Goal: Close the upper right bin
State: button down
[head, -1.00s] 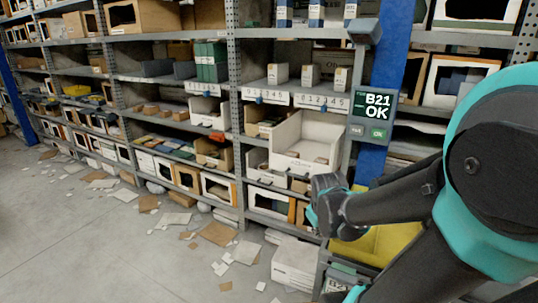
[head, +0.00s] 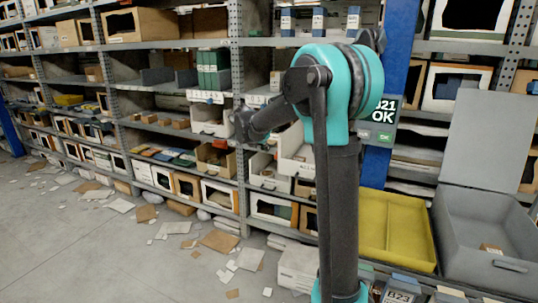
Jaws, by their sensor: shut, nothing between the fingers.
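A white open-front bin (head: 208,121) juts from the middle shelf, left of my gripper. A larger white bin (head: 293,166) juts out right of it and is mostly hidden behind my arm. Tan bins (head: 214,160) and a white bin (head: 266,178) sit on the level below. I cannot tell from the picture which one the task calls upper right. My gripper (head: 238,124) is shut and empty, in front of the shelf between the two white bins. I cannot tell whether it touches anything.
A yellow tray (head: 395,232) and a grey box (head: 480,225) with its lid (head: 487,140) raised stand at the right. A blue post (head: 393,85) carries a display reading OK (head: 382,112). Scattered cardboard and paper (head: 220,240) lie on the floor at left.

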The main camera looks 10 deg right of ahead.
jog(key=w+d+r+x, duration=0.1)
jog(key=r+x, duration=0.1)
jog(key=x, duration=1)
jog(key=shift+w+d+f, duration=0.2)
jog(key=shift+w+f, duration=0.05)
jog(key=shift+w, duration=0.3)
